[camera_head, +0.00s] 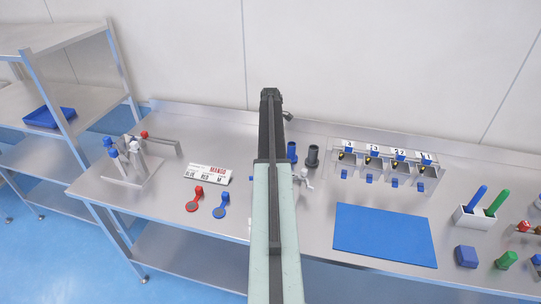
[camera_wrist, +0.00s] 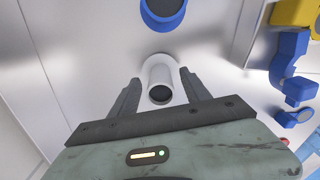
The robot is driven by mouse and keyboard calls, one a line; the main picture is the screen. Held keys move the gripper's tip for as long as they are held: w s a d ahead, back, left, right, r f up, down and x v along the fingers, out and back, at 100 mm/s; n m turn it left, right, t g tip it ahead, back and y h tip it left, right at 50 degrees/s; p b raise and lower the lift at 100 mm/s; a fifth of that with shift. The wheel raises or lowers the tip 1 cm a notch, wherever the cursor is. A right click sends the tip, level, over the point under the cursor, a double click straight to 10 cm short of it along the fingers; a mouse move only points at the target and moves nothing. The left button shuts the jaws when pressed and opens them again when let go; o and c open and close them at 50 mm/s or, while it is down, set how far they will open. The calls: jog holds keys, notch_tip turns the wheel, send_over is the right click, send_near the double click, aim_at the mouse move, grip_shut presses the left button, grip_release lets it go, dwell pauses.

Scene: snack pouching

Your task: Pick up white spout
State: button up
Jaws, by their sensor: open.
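A white spout (camera_wrist: 160,66), round with a dark opening, stands between the two fingertips of my gripper (camera_wrist: 159,80) in the wrist view. The fingers are open, one on each side of it, and I cannot tell whether they touch it. In the head view a small white piece (camera_head: 304,178) shows just right of my arm, which hides part of that spot; I cannot tell for sure that it is the same spout. My fingers are not clear in the head view.
A blue round piece (camera_wrist: 163,13) lies just beyond the spout. In the head view a blue cup (camera_head: 292,151) and dark cup (camera_head: 313,156) stand right of my arm. A blue mat (camera_head: 384,234) lies at the front right, a tool rack (camera_head: 122,182) at the left.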

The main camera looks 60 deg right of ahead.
notch_tip(320, 180, down, 2)
jog(key=shift+f+b, duration=0.15)
jog(key=shift+b, duration=0.35)
jog(key=shift+r, duration=0.2)
grip_shut()
jog(key=shift+p, duration=0.3)
notch_tip(320, 180, up, 10)
jog(key=p, duration=1)
jog(key=shift+r, duration=0.15)
jog(key=shift+f, duration=0.2)
jog(key=shift+a, duration=0.1)
